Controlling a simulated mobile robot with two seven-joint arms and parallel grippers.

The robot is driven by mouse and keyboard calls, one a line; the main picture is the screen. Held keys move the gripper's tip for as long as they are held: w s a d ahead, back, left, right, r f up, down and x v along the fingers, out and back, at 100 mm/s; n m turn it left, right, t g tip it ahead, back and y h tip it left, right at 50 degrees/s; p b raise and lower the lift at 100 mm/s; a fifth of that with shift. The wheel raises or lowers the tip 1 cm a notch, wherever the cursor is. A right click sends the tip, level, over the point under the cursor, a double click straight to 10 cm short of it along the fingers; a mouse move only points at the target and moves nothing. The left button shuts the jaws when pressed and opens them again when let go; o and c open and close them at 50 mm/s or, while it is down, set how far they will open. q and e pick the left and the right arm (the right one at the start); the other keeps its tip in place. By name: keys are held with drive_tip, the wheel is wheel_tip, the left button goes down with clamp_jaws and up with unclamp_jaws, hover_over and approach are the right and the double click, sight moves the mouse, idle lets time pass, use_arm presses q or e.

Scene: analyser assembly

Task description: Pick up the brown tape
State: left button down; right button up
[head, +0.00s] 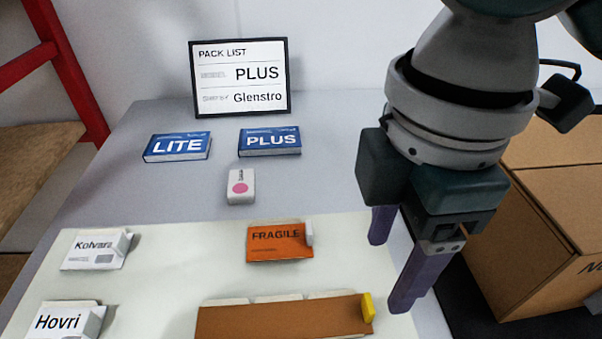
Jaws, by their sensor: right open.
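A long brown strip, the brown tape (280,320), lies on the pale mat (160,270) at the bottom of the head view. It has a yellow tab (368,307) at its right end, and white pieces show along its back edge. Its front edge is near the bottom of the picture. My right gripper (388,275) is open, its two purple fingers pointing down and apart. It appears up and to the right of the yellow tab, with nothing between the fingers. My left gripper is not in view.
An orange FRAGILE label (279,243) lies behind the brown tape. Kolvara (97,250) and Hovri (65,321) labels are at left. Blue LITE (177,147) and PLUS (269,141) boxes, a white piece (240,187) and a pack list sign (240,78) stand behind. Cardboard boxes (560,215) are right.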

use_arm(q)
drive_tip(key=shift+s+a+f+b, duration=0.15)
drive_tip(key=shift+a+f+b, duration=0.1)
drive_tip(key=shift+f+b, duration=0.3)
use_arm(e)
hover_over(368, 303)
drive_tip(key=f, duration=0.4)
drive_tip(key=shift+s+f, duration=0.3)
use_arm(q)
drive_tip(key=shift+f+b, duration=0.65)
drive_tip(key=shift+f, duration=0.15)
use_arm(e)
drive_tip(key=f, duration=0.5)
drive_tip(key=shift+w+f, duration=0.15)
drive_tip(key=shift+w, duration=0.15)
clamp_jaws()
